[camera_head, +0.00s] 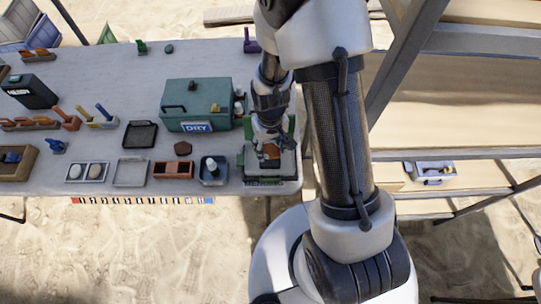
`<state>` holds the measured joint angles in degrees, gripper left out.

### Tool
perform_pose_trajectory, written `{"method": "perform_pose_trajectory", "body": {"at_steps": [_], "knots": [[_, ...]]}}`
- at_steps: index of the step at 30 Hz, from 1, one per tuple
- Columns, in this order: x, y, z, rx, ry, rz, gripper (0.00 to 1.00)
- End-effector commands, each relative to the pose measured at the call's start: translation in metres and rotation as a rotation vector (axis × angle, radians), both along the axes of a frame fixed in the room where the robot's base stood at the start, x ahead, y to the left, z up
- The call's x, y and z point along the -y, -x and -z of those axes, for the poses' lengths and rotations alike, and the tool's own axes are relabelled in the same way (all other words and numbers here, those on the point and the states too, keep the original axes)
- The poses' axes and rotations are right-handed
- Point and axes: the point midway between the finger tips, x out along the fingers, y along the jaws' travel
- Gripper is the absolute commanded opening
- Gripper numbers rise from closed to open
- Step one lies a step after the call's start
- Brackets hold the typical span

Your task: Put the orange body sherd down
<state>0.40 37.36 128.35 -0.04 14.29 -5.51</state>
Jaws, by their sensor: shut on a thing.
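My gripper (270,146) points down near the right end of the table. It is shut on the orange body sherd (271,152), a small orange-brown piece that shows between the fingers. Both are over a grey-green device (250,172) with a flat top and a green front at the table's front right corner. The wrist and fingers hide part of the sherd. I cannot tell whether the sherd touches the surface under it.
A green case marked DRY (190,98) stands left of my gripper. A blue-grey tray with a bottle (221,180), an orange-brown box (166,171) and an empty grey tray (130,173) line the front edge. A brown hexagonal piece (183,148) lies behind them.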

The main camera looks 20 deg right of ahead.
Motion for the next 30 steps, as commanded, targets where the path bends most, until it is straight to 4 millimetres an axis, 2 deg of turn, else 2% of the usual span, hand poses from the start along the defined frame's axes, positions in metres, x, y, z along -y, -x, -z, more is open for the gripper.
{"method": "perform_pose_trajectory", "body": {"at_steps": [5, 12, 24, 25, 30], "knots": [[0.0, 0.0, 0.013, -0.001, 0.0, 0.0, 0.26], [0.0, 0.0, 0.047, -0.001, 0.0, 0.0, 0.26], [0.0, 0.0, 0.051, 0.0, 0.0, 0.0, 0.25], [0.0, 0.0, 0.05, 0.0, 0.0, 0.0, 0.51], [0.0, 0.0, 0.049, 0.0, 0.0, 0.0, 0.62]]}}
